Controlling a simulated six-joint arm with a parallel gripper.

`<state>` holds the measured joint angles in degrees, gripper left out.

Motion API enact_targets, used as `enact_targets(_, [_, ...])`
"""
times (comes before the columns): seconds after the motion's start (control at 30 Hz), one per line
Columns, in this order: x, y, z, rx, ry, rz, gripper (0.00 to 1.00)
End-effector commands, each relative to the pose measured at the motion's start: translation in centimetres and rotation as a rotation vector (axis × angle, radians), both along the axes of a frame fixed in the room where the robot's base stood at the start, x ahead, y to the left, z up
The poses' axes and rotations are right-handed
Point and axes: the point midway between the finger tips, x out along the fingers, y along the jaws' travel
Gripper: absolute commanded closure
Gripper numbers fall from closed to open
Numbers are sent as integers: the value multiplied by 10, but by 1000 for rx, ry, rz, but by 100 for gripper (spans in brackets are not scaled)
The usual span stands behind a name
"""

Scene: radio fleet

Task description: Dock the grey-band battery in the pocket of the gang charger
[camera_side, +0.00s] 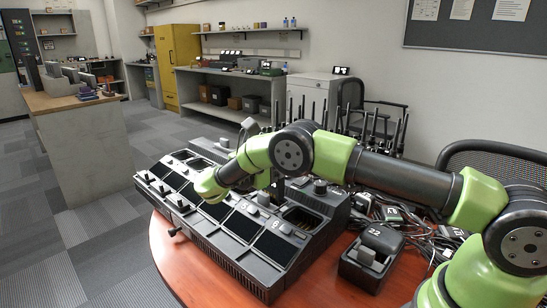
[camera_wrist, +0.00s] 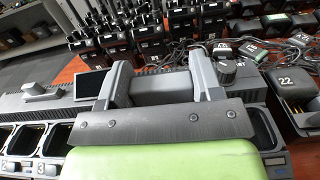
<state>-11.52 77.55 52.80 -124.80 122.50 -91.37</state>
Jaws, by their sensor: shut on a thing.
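My gripper (camera_wrist: 160,75) is shut on a dark grey block, the battery (camera_wrist: 165,90), which sits between its two fingers in the wrist view. No band can be made out on it. The gang charger (camera_side: 262,262) is a long dark console on the red-brown table, with a row of pockets and sloped dark screens. In the wrist view the charger (camera_wrist: 40,103) runs behind and to both sides of the gripper, and the gripper is over it. Open pockets show at left and right. My arm hides the gripper's fingertips and the battery in the side view, so their depth cannot be told.
A black box numbered 22 (camera_side: 382,240) stands right of the charger; it also shows in the wrist view (camera_wrist: 290,85). Cables and small tagged units (camera_side: 393,214) lie behind it. Several upright-antenna radios (camera_side: 366,130) stand at the back. A black knob (camera_wrist: 227,70) rises from the charger.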

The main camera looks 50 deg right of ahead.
Motion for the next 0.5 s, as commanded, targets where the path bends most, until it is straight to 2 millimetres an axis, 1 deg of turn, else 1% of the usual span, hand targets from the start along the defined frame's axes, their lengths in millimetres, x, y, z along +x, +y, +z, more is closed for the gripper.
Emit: enact_targets(0.5, [0,0,-13,0,0,0,68])
